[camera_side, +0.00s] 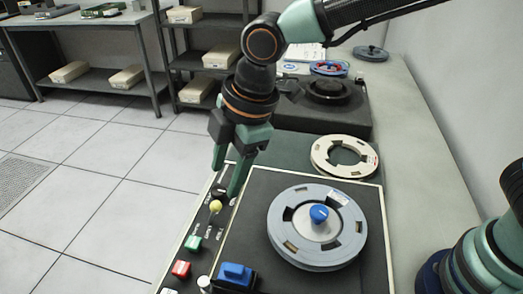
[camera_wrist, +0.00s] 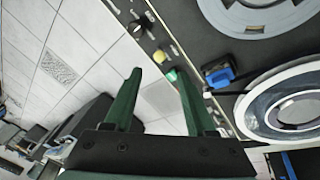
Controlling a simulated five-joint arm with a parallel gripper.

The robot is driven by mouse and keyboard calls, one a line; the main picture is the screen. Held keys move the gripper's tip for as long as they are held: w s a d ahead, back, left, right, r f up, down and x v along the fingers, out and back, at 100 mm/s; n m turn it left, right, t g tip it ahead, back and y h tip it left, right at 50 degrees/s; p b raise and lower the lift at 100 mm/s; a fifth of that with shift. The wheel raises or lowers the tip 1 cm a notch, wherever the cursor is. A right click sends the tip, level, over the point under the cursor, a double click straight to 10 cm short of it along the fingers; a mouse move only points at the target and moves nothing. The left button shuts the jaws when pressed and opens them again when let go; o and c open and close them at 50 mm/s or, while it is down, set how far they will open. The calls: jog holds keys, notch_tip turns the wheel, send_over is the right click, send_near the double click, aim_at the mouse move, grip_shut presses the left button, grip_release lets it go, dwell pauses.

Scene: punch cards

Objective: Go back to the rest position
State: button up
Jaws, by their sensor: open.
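My gripper (camera_side: 225,182) is open and empty, pointing down above the left edge of the dark control panel in the side view. Its two green fingers are spread apart. Below the fingertips is a yellow knob (camera_side: 215,207) on the panel strip; I cannot tell the exact gap. In the wrist view, the open fingers (camera_wrist: 157,74) have nothing between them but floor and the panel edge, with the yellow knob (camera_wrist: 159,56) just beyond the tips.
A grey reel (camera_side: 279,224) with a blue hub knob (camera_side: 319,213) sits on the panel. A blue switch (camera_side: 236,274), green button (camera_side: 193,243) and red button (camera_side: 181,269) line its left side. A cream ring (camera_side: 322,165) lies behind. Open floor is left.

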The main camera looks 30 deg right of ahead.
jog(key=shift+v, duration=0.9)
jog(key=d+r+m+t, duration=0.1)
jog(key=d+r+m, duration=0.1)
jog(key=d+m, duration=0.5)
jog(key=d+r+m+t, duration=0.1)
jog(key=d+r+m, duration=0.15)
jog(key=d, duration=0.85)
jog(key=s+d+f+m+t+h, duration=0.1)
jog(key=s+d+m, duration=0.3)
jog(key=d+m, duration=0.5)
jog(key=d+h, duration=0.1)
jog(key=d, duration=0.2)
jog(key=shift+s, duration=0.35)
